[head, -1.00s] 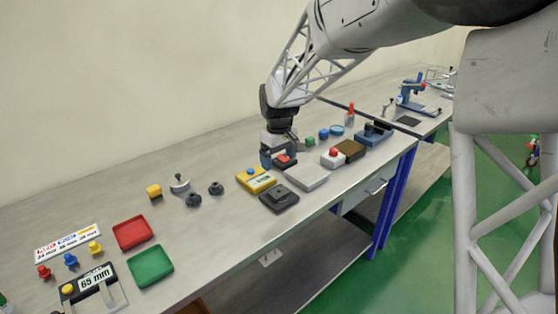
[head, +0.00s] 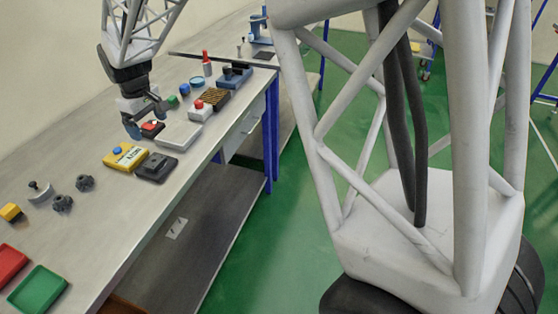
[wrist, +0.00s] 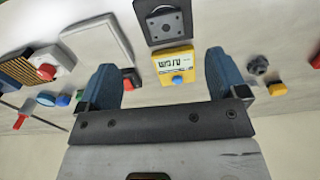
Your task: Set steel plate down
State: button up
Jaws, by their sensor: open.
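A flat light-grey plate with a pale rim, which looks like the steel plate (head: 179,136), lies on the bench just right of my gripper (head: 147,122). It also shows at the upper left of the wrist view (wrist: 82,37). My gripper is open, with its two blue fingers apart and nothing between them. It hangs low over the bench, beside a red block (head: 153,129). The red block is partly hidden by a finger in the wrist view (wrist: 131,77). I cannot tell whether a finger touches it.
A yellow box with a blue button (head: 125,157) and a dark box (head: 156,168) stand at the bench's front edge. A box with a red button (head: 200,112) stands right of the plate. Dark knobs (head: 62,203) and red and green trays (head: 38,290) are left.

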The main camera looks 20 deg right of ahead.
jog(key=s+d+r+m+t, duration=0.1)
jog(key=s+d+r+m, duration=0.25)
jog(key=s+d, duration=0.75)
jog(key=s+d+r+m+t, duration=0.1)
jog(key=s+d+r+m, duration=0.35)
jog(key=s, duration=1.05)
jog(key=s+d+f, duration=0.2)
jog(key=s+d, duration=0.4)
jog(key=s, duration=0.5)
jog(key=shift+s+f+m, duration=0.15)
jog(key=shift+s+m, duration=0.05)
jog(key=shift+m, duration=0.1)
